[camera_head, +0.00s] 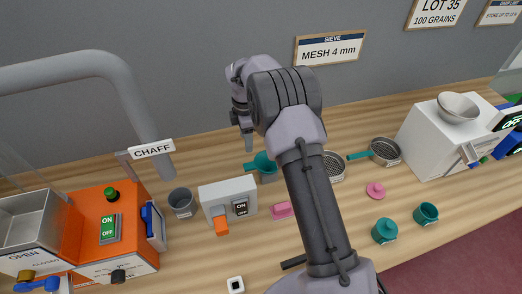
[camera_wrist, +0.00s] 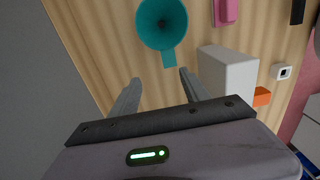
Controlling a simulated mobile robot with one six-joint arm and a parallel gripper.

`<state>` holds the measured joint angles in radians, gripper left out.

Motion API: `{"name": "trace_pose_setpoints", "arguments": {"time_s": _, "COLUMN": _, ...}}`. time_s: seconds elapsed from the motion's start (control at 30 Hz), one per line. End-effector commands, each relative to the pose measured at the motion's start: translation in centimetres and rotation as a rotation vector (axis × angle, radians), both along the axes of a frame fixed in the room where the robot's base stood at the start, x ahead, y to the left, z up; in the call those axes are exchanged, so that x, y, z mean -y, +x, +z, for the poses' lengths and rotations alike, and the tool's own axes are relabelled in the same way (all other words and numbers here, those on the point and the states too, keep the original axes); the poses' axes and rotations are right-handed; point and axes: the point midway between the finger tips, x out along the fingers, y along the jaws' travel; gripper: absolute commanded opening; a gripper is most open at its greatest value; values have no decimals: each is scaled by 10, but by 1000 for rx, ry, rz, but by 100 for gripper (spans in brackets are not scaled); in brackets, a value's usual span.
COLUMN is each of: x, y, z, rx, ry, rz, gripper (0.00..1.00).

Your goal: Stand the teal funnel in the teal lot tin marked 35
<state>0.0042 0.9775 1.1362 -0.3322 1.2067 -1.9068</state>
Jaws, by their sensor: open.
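The teal funnel (camera_head: 262,162) is upright on the bench behind the white switch box, wide mouth up. In the wrist view the funnel (camera_wrist: 162,22) shows its round mouth from above, with a flat tab pointing toward my fingers. My gripper (camera_wrist: 158,76) is open and empty, its fingertips apart from the tab. In the head view my gripper (camera_head: 249,146) is just left of and above the funnel. Two teal tins stand at the right: a nearer one (camera_head: 385,232) and a farther one (camera_head: 427,213). Their markings are too small to read.
My arm crosses the middle of the head view. The white switch box (camera_head: 228,201) and a grey cup (camera_head: 181,202) stand near the funnel. A pink block (camera_head: 282,210), a pink funnel-like piece (camera_head: 375,190), sieves (camera_head: 384,151) and a white machine (camera_head: 440,135) are further right.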

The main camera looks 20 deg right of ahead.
Motion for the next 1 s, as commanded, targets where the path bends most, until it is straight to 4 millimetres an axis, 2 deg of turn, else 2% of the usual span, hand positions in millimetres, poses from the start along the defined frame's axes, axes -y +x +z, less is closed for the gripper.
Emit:
{"name": "trace_pose_setpoints", "arguments": {"time_s": 0.3, "x": 0, "y": -3, "z": -89, "rx": -4, "ry": 0, "rz": 2, "gripper": 55}}
{"name": "trace_pose_setpoints", "arguments": {"time_s": 0.4, "x": 0, "y": -3, "z": -109, "rx": -3, "ry": 0, "rz": 0, "gripper": 55}}
{"name": "trace_pose_setpoints", "arguments": {"time_s": 0.53, "x": -1, "y": -3, "z": -123, "rx": -2, "ry": 0, "rz": 1, "gripper": 55}}
{"name": "trace_pose_setpoints", "arguments": {"time_s": 0.7, "x": -5, "y": -7, "z": -157, "rx": -3, "ry": 0, "rz": 1, "gripper": 55}}
{"name": "trace_pose_setpoints", "arguments": {"time_s": 0.8, "x": -4, "y": -7, "z": -169, "rx": -2, "ry": 0, "rz": 0, "gripper": 55}}
{"name": "trace_pose_setpoints", "arguments": {"time_s": 1.0, "x": -4, "y": -6, "z": -171, "rx": -1, "ry": 0, "rz": 0, "gripper": 55}}
